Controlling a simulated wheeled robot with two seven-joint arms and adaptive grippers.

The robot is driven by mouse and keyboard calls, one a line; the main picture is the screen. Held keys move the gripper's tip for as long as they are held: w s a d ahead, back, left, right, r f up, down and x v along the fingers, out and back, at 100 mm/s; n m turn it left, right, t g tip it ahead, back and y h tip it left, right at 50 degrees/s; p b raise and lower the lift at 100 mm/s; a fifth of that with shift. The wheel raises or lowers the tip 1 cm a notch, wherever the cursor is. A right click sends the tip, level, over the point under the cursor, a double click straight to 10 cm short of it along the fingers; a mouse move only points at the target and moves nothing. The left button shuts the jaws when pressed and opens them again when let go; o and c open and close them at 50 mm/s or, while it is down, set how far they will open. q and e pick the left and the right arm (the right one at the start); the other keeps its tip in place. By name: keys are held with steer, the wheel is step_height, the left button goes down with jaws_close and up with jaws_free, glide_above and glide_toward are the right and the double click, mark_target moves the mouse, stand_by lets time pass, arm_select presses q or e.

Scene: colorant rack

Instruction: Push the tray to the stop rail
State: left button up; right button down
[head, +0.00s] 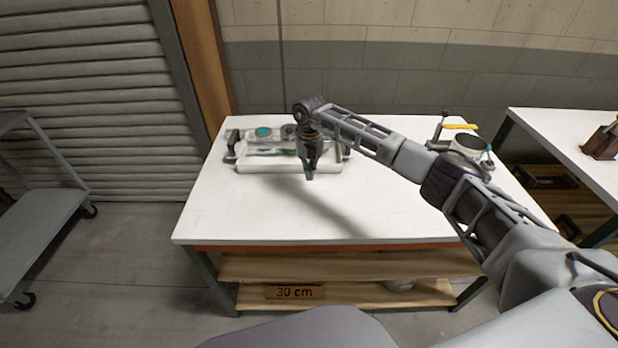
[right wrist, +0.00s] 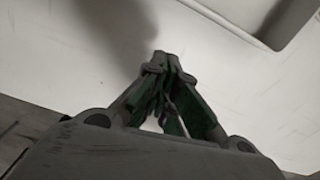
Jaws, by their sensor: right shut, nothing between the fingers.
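The white tray (head: 262,166) lies at the back left of the white table (head: 270,215). Colored items show in it or just behind it. A rail-like dark and grey fixture (head: 232,142) stands at the tray's back and left; I cannot tell whether the tray touches it. My right gripper (head: 309,177) is shut and empty, pointing down in front of the tray's right part and hiding some of it. In the right wrist view the shut fingertips (right wrist: 168,62) are over bare white tabletop, with a corner of the tray (right wrist: 240,38) at the upper right. My left gripper is not in view.
A device with a yellow handle (head: 460,126) and a round dish stands at the table's back right, partly behind my right arm. The front left tabletop is clear. Another white table (head: 560,135) is at the right, a grey cart (head: 40,215) at the left.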

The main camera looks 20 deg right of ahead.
step_height(320, 180, up, 4)
steer(key=shift+r, duration=0.2)
stand_by(0.4)
